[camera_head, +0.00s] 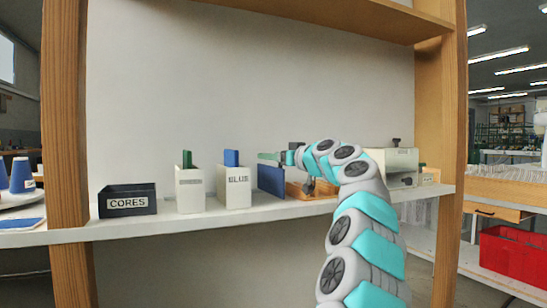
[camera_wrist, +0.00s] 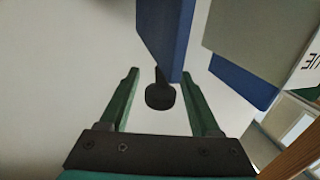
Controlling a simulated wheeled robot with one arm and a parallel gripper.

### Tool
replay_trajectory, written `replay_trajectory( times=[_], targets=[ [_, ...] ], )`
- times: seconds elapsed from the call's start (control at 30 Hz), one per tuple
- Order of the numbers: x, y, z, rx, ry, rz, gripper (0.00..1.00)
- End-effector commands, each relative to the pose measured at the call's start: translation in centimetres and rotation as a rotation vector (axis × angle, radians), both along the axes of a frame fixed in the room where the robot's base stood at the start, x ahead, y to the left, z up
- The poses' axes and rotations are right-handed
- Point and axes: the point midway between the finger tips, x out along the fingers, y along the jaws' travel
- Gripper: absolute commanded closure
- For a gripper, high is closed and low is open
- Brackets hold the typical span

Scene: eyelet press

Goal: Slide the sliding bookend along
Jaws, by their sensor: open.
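The sliding bookend looks to be the blue upright plate (camera_head: 271,179) on the shelf, right of the white GLUE box. In the wrist view the blue plate (camera_wrist: 166,36) comes in from the top, with a black round knob (camera_wrist: 160,96) by its lower end. My gripper (camera_head: 268,156) is at the upper edge of the plate in the head view. In the wrist view my gripper (camera_wrist: 162,80) is open, its two green fingers on either side of the knob with gaps on both sides. Whether the knob is joined to the plate is not clear.
A white box (camera_head: 234,188) and another white box (camera_head: 190,190) stand left of the plate. A dark CORES bin (camera_head: 127,201) is farther left. A wooden tray (camera_head: 312,190) and a grey machine (camera_head: 393,165) are to the right, partly behind my arm. Wooden posts flank the shelf (camera_head: 166,225).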

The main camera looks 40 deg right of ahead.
Motion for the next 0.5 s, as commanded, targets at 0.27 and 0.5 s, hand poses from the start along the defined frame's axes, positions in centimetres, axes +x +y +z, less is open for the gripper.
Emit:
replay_trajectory(
  times=[0.27,0.5],
  targets=[
    [-0.01,-0.02,-0.01,0.000,0.000,0.000,0.63],
    [-0.02,-0.03,0.00,0.000,0.000,-0.001,0.90]
  ],
)
